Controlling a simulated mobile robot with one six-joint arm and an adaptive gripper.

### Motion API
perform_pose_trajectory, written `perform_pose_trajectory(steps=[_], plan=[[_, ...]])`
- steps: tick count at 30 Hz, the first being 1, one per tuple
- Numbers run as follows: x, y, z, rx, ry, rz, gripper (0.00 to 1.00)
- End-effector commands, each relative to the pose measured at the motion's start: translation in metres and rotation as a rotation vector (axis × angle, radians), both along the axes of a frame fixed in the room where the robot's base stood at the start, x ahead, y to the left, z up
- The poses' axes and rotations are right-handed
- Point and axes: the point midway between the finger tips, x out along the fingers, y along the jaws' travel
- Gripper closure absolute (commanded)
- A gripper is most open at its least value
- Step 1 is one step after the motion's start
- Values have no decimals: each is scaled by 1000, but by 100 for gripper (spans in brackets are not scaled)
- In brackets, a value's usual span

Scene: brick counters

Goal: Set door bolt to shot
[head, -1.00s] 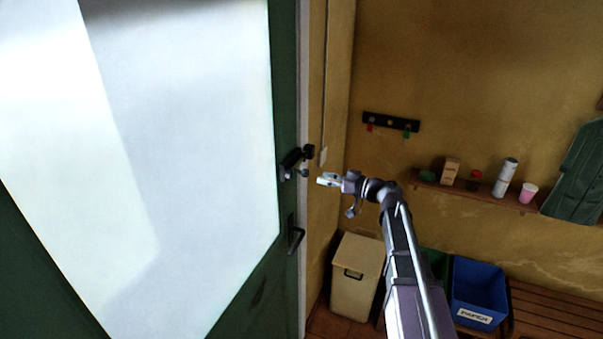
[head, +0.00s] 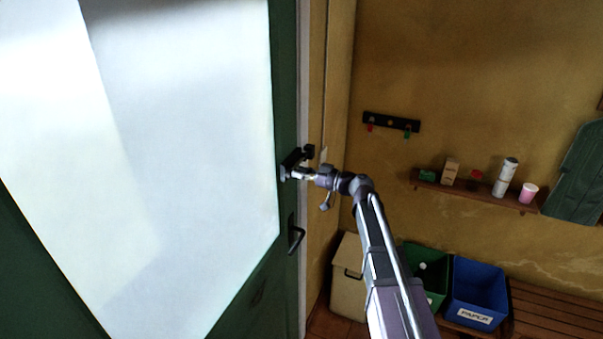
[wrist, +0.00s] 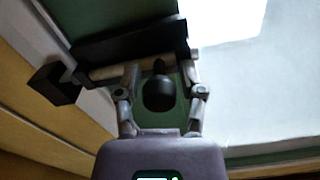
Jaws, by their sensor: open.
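The door bolt (head: 293,160) is a dark housing on the green door's edge, with its dark keeper (head: 309,151) on the frame beside it. In the wrist view, the bolt's pale rod (wrist: 105,72) runs along the dark housing (wrist: 125,40) towards the block-shaped keeper (wrist: 52,84). The bolt's dark round knob (wrist: 159,92) hangs between my two fingers. My gripper (head: 302,174) is at the bolt, open, with one finger on each side of the knob (wrist: 160,82). I cannot tell whether either finger touches it.
The green door (head: 284,90) has a large bright pane and a dark handle (head: 296,235) below the bolt. On the right are a hook rail (head: 391,121), a shelf (head: 480,192) with small items, a beige bin (head: 347,290), and green (head: 432,265) and blue (head: 478,285) bins.

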Motion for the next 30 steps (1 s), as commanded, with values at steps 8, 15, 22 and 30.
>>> perform_pose_trajectory(steps=[8, 15, 22, 30], plan=[[0, 0, 0, 0, 0, 0, 100], [11, -3, 0, 0, 0, -1, 100], [37, -13, 0, 0, 0, -1, 100], [39, -15, 0, 2, 0, -3, 100]])
